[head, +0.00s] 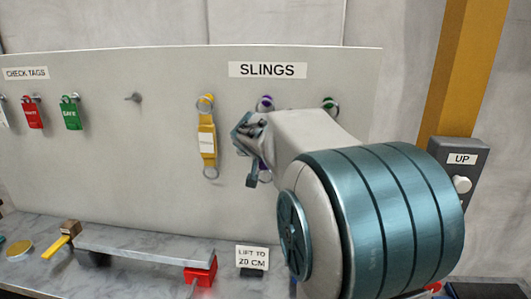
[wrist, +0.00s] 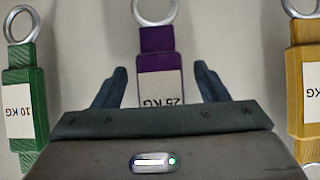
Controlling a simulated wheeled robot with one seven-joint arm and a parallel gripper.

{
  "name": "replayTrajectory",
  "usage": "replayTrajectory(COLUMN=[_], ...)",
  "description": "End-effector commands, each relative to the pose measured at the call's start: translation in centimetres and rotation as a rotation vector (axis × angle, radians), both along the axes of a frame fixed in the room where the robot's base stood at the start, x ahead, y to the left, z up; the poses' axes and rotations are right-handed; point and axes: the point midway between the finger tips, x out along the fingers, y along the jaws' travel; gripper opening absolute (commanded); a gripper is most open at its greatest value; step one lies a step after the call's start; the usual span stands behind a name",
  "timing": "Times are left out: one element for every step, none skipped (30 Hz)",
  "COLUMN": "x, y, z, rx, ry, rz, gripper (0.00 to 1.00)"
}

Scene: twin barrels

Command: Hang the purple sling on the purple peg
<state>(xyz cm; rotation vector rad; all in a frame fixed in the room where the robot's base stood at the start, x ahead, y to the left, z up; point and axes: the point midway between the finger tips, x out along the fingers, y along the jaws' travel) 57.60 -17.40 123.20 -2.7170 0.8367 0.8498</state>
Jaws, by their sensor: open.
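The purple sling (wrist: 157,41) has a white 25 KG label, upside down in the wrist view, and a metal ring at the picture's top end. It lies between the two spread fingers of my gripper (wrist: 161,70), with a gap on each side. In the head view my gripper (head: 247,150) is at the board under the SLINGS sign, and my arm hides most of the purple sling. A purple peg (head: 265,103) with a ring at it shows just above my arm. Whether the ring sits on the peg is too small to tell.
A yellow sling (head: 207,142) hangs to the left and a green peg (head: 329,103) shows to the right. The green sling (wrist: 25,95) and yellow sling flank the purple one in the wrist view. A bare peg (head: 134,97) is farther left. A bench (head: 130,225) runs below.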

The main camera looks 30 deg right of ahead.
Motion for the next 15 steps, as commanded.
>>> replayTrajectory(x=[-0.3, -0.6, -1.0, -1.4, -1.8, -2.3, -2.8, -3.2, -3.9, -4.3, -4.8, -5.4, -5.8, -6.3, -6.8], y=[0.3, 0.5, 0.8, 1.0, 1.3, 1.7, 2.0, 2.3, 2.7, 3.0, 3.3, 3.7, 4.0, 4.3, 4.6], z=[0.3, 0.6, 0.9, 1.2, 1.5, 2.0, 2.4, 2.7, 3.3, 3.6, 4.1, 4.5, 4.9, 5.3, 5.7], rx=[-0.001, 0.0, 0.0, 0.0, -0.001, 0.001, 0.0, -0.001, 0.0, -0.001, -0.001, 0.001, 0.0, -0.001, 0.0], ry=[-0.003, -0.005, -0.006, -0.006, -0.007, -0.008, -0.008, -0.008, -0.009, -0.008, -0.009, -0.008, -0.009, -0.007, -0.008], rz=[0.002, 0.002, 0.001, 0.001, 0.003, 0.002, 0.002, 0.003, 0.002, 0.002, 0.004, 0.002, 0.002, 0.001, 0.001], gripper=[0.67, 0.67, 0.67, 0.67, 0.67, 0.67, 0.67, 0.67, 0.67, 0.67, 0.67, 0.67, 0.67, 0.67, 0.67])
